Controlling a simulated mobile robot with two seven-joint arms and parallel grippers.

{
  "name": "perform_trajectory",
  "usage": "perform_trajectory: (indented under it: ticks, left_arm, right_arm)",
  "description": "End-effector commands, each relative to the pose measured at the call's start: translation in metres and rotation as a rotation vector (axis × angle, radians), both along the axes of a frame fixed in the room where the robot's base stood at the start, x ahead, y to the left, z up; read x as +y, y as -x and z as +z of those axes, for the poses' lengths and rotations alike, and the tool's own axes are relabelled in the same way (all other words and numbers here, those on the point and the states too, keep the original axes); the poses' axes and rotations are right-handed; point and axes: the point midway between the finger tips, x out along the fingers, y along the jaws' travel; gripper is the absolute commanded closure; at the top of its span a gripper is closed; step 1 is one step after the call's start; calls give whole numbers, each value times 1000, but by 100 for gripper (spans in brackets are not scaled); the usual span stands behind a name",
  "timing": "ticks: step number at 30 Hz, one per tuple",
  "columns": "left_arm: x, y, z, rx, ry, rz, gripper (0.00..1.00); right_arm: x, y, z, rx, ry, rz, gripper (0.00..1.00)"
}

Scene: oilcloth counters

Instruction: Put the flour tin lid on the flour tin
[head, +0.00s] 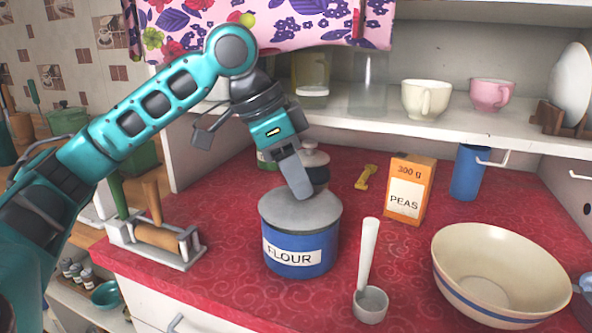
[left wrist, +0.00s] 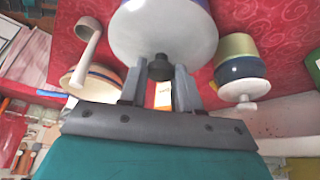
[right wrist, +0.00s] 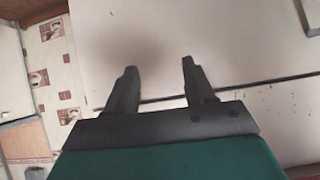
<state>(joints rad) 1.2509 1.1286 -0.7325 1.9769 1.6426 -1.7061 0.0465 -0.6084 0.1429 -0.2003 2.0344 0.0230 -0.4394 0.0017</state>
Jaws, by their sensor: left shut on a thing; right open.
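The flour tin (head: 300,255) is blue with a white FLOUR label and stands upright on the red counter. The grey round flour tin lid (head: 290,208) lies level over its top; I cannot tell whether it rests fully on the rim. My left gripper (head: 301,190) comes down from above and is shut on the lid's knob. In the left wrist view, the dark knob (left wrist: 160,67) sits between the fingers, with the pale lid (left wrist: 150,35) and a strip of blue tin beyond. My right gripper (right wrist: 160,70) is open and empty, facing a pale panel.
A measuring scoop (head: 370,303) and a large bowl (head: 495,270) stand right of the tin. A peas box (head: 408,190), a yellow item (head: 366,177) and a lidded jar (head: 314,165) are behind. A tool rack (head: 170,243) stands left. A shelf with cups (head: 426,98) overhangs the back.

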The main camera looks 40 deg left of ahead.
Motion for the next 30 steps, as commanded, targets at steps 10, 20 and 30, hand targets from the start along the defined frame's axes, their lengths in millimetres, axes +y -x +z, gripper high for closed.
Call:
perform_trajectory:
  ticks: [10, 20, 30]
  left_arm:
    - [0, 0, -1, 0, 0, 0, 98]
    - [0, 0, -6, -1, 0, -1, 98]
    - [0, 0, -6, -1, 0, -1, 43]
  right_arm:
    - [1, -2, 4, -4, 0, 3, 46]
    - [-1, -5, 9, -12, 9, 9, 46]
    - [-2, -5, 9, -12, 9, 9, 46]
